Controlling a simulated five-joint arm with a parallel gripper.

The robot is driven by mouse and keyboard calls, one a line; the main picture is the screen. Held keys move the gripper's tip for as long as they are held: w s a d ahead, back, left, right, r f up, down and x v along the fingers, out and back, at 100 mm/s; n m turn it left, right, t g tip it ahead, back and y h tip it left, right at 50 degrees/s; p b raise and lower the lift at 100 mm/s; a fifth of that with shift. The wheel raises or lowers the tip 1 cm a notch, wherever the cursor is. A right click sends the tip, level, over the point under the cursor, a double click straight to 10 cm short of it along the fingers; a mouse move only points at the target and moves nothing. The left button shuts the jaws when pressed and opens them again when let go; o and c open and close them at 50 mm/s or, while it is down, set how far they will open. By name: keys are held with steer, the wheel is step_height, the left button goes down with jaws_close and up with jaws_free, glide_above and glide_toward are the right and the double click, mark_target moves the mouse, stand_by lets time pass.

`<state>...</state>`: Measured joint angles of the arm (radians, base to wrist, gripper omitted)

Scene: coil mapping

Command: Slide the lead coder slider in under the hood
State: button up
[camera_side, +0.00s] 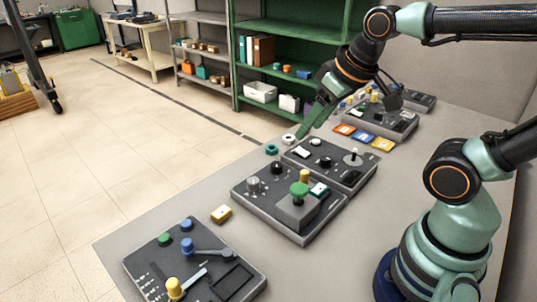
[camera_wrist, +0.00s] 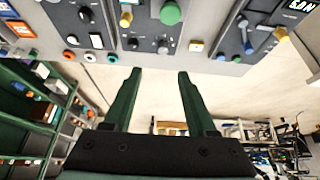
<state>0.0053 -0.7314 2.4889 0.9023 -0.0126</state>
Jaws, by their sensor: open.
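My gripper (camera_side: 301,137) is in the upper middle of the side view, over the table's far-left edge beside the control panels. In the wrist view its two green fingers (camera_wrist: 160,72) stand apart with nothing between them. No part is clearly marked as the lead coder slider or the hood. The middle panel (camera_side: 245,203) has a raised dark block (camera_side: 297,214) with a green mushroom knob (camera_side: 299,189). The near panel (camera_side: 140,262) has a blue-knobbed lever (camera_side: 188,246), a yellow-knobbed lever (camera_side: 174,287) and a dark rectangular recess (camera_side: 232,282). The fingers touch no panel.
Another panel (camera_side: 330,165) and further panels (camera_side: 380,118) stand along the grey table (camera_side: 120,236). A loose yellow block (camera_side: 221,214), a teal ring (camera_side: 271,149) and a white ring (camera_side: 288,139) lie by the edge. A green shelf (camera_side: 285,50) stands behind.

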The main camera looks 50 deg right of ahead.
steer(key=n+g, duration=0.3)
steer(key=g, duration=0.3)
glide_above(305, 171)
step_height(305, 171, down, 9)
step_height(305, 171, down, 12)
steer(key=shift+r, duration=0.1)
jaws_close()
steer(key=shift+a, duration=0.1)
stand_by(1.1)
